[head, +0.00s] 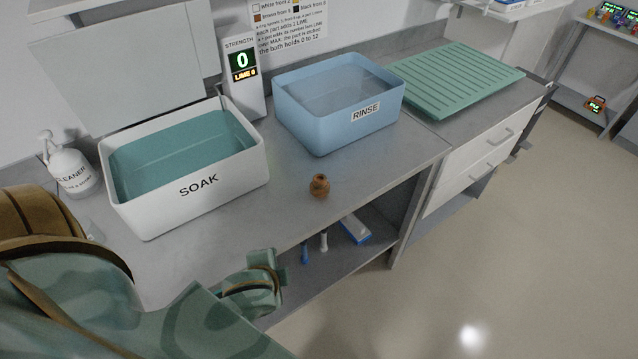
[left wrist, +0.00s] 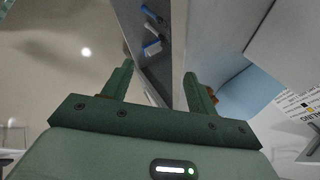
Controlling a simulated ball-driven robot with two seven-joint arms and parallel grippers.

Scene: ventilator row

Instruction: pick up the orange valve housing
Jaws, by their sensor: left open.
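The orange valve housing (head: 320,187) is a small, rounded, brownish-orange part with a narrow top. It stands on the grey counter in front of the rinse tub, near the counter's front edge. My left gripper (head: 277,270) is at the front edge of the counter, nearer to me and left of the housing, apart from it. In the left wrist view the left gripper (left wrist: 158,72) has its two fingers spread with nothing between them. A small orange patch, likely the housing (left wrist: 212,95), shows beside the right-hand finger, which hides most of it. My right gripper is out of view.
A white SOAK tub (head: 200,205) with teal liquid is at left, and a blue RINSE tub (head: 330,135) is behind the housing. A cleaner bottle (head: 72,172), a strength display (head: 242,75) and a green drying rack (head: 455,80) stand around. Small items lie on the shelf below.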

